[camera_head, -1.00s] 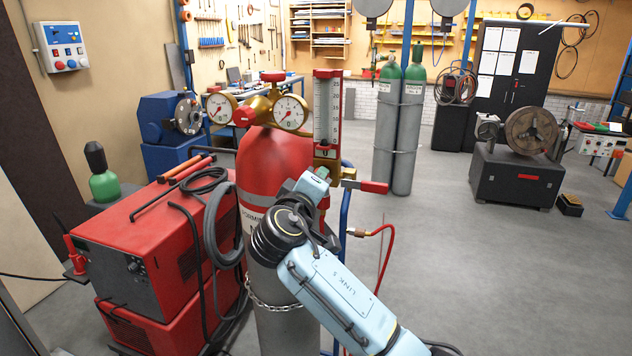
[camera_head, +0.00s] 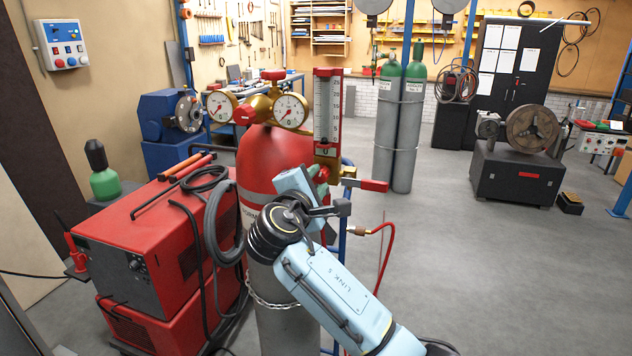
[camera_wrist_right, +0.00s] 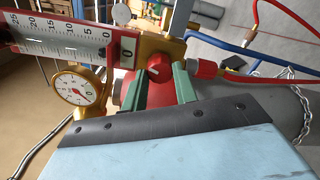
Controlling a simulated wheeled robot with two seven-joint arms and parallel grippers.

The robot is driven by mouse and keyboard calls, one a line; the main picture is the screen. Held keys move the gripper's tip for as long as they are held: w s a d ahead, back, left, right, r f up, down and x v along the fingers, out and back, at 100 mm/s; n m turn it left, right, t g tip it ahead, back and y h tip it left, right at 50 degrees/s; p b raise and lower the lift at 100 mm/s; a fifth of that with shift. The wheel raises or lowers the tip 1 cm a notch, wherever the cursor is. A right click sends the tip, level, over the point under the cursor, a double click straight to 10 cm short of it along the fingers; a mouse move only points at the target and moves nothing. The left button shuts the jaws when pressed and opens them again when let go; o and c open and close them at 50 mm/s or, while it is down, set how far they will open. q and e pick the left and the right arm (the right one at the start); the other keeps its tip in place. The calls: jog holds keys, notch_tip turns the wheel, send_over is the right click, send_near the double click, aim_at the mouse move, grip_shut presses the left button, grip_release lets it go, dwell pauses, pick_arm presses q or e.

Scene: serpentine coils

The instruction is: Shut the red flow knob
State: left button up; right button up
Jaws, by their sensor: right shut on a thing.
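The red flow knob (camera_wrist_right: 160,67) sits at the foot of the flowmeter tube, on the brass block, in the right wrist view. The green fingers of my right gripper (camera_wrist_right: 159,76) stand on either side of it and are shut on it. In the head view my right gripper (camera_head: 320,178) reaches up to the flowmeter (camera_head: 328,108) base, and its hand hides the knob. The flowmeter also shows in the wrist view (camera_wrist_right: 60,42), with its scale zero nearest the knob. My left gripper is not in view.
The red-topped cylinder (camera_head: 270,165) carries brass gauges (camera_head: 290,111) just left of the flowmeter. A red fitting (camera_head: 374,186) and red hose (camera_head: 391,250) lie right of the gripper. A red welding machine (camera_head: 150,240) stands left. Open floor lies to the right.

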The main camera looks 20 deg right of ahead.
jog(key=n, duration=0.3)
jog(key=shift+f+n, duration=0.1)
jog(key=shift+n, duration=0.4)
jog(key=o, duration=1)
jog(key=shift+c, duration=0.2)
jog(key=b+v, duration=0.3)
jog(key=v, duration=1)
jog(key=shift+s+a, duration=0.15)
jog(key=shift+a, duration=0.05)
